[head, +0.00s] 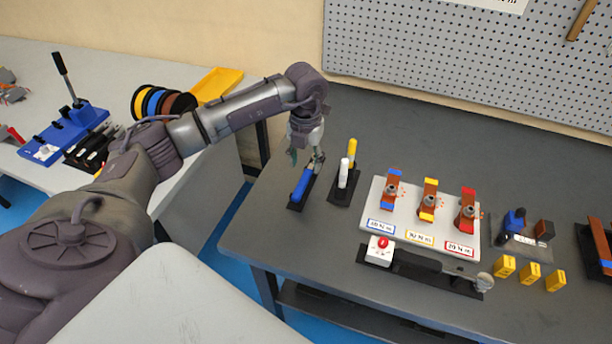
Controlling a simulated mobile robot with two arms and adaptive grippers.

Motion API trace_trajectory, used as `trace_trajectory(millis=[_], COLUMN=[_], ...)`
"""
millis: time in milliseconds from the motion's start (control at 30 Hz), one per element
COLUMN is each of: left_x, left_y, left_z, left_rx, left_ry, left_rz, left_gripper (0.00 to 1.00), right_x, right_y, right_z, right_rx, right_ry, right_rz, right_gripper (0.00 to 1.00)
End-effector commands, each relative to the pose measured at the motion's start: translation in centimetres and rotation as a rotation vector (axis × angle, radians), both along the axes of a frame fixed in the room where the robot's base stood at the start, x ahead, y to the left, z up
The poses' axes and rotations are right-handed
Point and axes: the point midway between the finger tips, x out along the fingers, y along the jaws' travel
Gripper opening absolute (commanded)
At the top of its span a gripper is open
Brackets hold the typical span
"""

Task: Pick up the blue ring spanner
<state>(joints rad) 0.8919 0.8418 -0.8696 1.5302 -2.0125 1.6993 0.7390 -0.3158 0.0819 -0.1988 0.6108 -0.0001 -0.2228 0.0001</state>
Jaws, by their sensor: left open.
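The blue ring spanner (301,186) lies on a small black holder at the left end of the dark grey workbench, its blue handle toward the front. My left gripper (305,157) is open and points down just behind the handle, over the far end of the spanner. The fingers partly hide that end, and I cannot tell whether they touch it. My right gripper is not in view.
White-handled (344,172) and yellow-handled (352,150) tools stand close to the right. A white board (412,243) with several copper bars is further right. A pegboard (460,60) rises behind. The bench behind the board is clear.

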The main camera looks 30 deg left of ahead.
Motion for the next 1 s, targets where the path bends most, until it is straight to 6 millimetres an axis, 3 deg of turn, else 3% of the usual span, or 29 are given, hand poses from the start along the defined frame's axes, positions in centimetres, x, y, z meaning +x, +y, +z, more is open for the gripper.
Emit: trace_trajectory(millis=[167, 300, 500, 733, 1000], left_x=[-0.2, -0.6, -0.4, -0.4, -0.4], left_y=[-0.1, -0.3, -0.3, -0.3, -0.3], left_z=[-1.2, -3.3, -5.4, -5.6, -5.5], left_rx=[-0.001, -0.001, 0.0, 0.0, -0.001], left_ry=[0.004, 0.005, 0.001, 0.0, -0.001], left_rz=[0.0, 0.0, 0.0, 0.0, 0.0], left_gripper=[0.52, 0.52, 0.52, 0.52, 0.07], right_x=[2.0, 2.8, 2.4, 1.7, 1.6], right_y=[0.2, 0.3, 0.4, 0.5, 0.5], right_z=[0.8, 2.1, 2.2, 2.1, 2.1], right_rx=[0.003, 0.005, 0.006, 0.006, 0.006], right_ry=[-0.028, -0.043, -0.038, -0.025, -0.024], right_rz=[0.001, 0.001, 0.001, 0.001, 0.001], right_gripper=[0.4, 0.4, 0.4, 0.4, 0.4])
